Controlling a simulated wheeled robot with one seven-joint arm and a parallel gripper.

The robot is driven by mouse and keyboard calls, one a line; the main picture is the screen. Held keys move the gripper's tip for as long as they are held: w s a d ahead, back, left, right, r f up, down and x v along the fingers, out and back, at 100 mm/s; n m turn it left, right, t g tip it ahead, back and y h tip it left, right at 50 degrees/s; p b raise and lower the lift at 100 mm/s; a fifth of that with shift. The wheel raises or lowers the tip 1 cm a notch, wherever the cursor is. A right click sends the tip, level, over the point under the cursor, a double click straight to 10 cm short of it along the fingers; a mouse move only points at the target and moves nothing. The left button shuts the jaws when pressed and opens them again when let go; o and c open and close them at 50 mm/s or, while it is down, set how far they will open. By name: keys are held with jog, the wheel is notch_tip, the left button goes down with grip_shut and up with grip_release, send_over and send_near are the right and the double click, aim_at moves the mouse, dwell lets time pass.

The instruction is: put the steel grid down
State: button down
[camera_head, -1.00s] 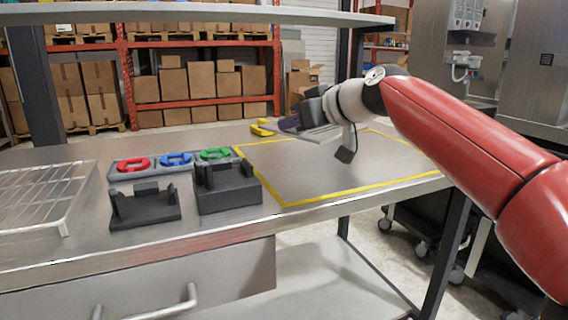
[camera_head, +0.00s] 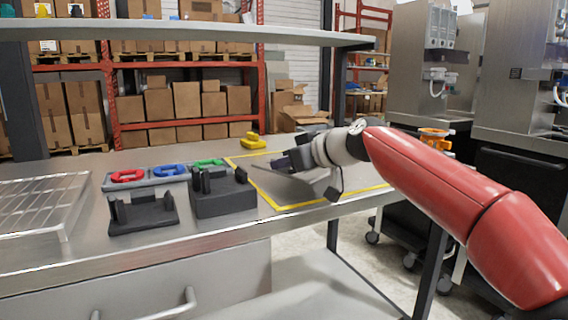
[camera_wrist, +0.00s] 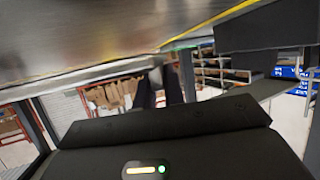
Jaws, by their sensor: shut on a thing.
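My gripper (camera_head: 284,164) is over the yellow-outlined area of the steel table (camera_head: 215,238). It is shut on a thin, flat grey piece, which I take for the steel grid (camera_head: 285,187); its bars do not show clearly. The piece hangs tilted below and left of the fingers, and I cannot tell whether it touches the table. In the wrist view the dark fingers (camera_wrist: 160,88) point away from the camera, and their tips are hard to make out. A large grey surface fills the top of that view.
A wire rack (camera_head: 40,204) lies at the left. Two black holders (camera_head: 143,214) (camera_head: 223,198) stand near the front edge. Behind them a grey tray (camera_head: 148,188) bears red, blue and green rings. A yellow object (camera_head: 252,141) stands at the back. A shelf (camera_head: 190,31) spans above.

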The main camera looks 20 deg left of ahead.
jog(key=shift+f+b, duration=0.3)
jog(key=shift+f, duration=0.05)
jog(key=c, duration=1.5)
grip_release()
jog(key=shift+r+p, duration=0.45)
jog(key=shift+p, duration=0.1)
jog(key=b+v, duration=0.2)
jog(key=v, duration=1)
jog(key=shift+r+b, duration=0.25)
jog(key=shift+b, duration=0.15)
